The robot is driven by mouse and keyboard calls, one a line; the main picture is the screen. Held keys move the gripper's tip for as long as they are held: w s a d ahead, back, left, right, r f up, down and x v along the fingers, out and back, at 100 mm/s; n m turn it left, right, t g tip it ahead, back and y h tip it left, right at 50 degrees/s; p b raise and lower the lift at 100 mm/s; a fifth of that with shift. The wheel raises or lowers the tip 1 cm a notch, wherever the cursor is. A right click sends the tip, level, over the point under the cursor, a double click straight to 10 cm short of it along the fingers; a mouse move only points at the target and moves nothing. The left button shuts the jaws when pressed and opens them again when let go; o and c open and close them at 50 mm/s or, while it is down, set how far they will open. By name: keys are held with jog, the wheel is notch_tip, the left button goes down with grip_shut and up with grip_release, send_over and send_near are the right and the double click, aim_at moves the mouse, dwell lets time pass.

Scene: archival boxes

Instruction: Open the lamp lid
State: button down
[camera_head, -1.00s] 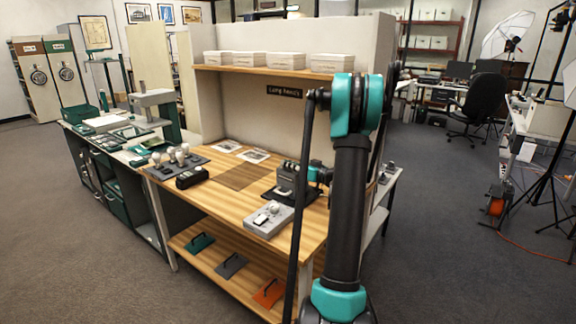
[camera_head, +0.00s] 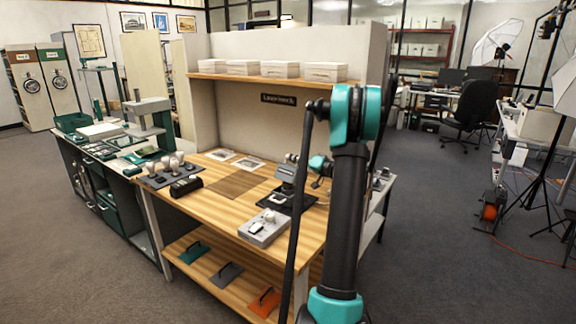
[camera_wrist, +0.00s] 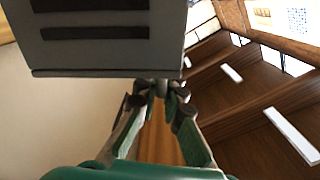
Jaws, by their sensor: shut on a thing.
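The lamp device stands at the right of the wooden bench, on a black base (camera_head: 300,201). Its grey upper part, which I take for the lamp lid (camera_head: 286,173), is above the base, with a small pale patch on the base below it. In the wrist view a grey housing with dark slots (camera_wrist: 95,50) fills the upper left. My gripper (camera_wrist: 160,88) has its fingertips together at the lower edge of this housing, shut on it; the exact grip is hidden. In the head view my gripper is small, at the right of the lid, partly behind my arm.
A grey control box (camera_head: 264,228) sits at the bench's front edge. A dark tray with white bulbs (camera_head: 170,170) and a black block (camera_head: 186,186) are at the left. White boxes (camera_head: 280,69) line the shelf above.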

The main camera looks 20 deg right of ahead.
jog(key=w+d+m, duration=0.2)
jog(key=shift+d+m, duration=0.4)
jog(key=shift+w+d+f, duration=0.15)
jog(key=shift+w+d, duration=0.35)
jog(key=shift+d, duration=0.15)
jog(key=c, duration=1.6)
grip_release()
jog(key=shift+c, duration=0.2)
jog(key=v, duration=1.2)
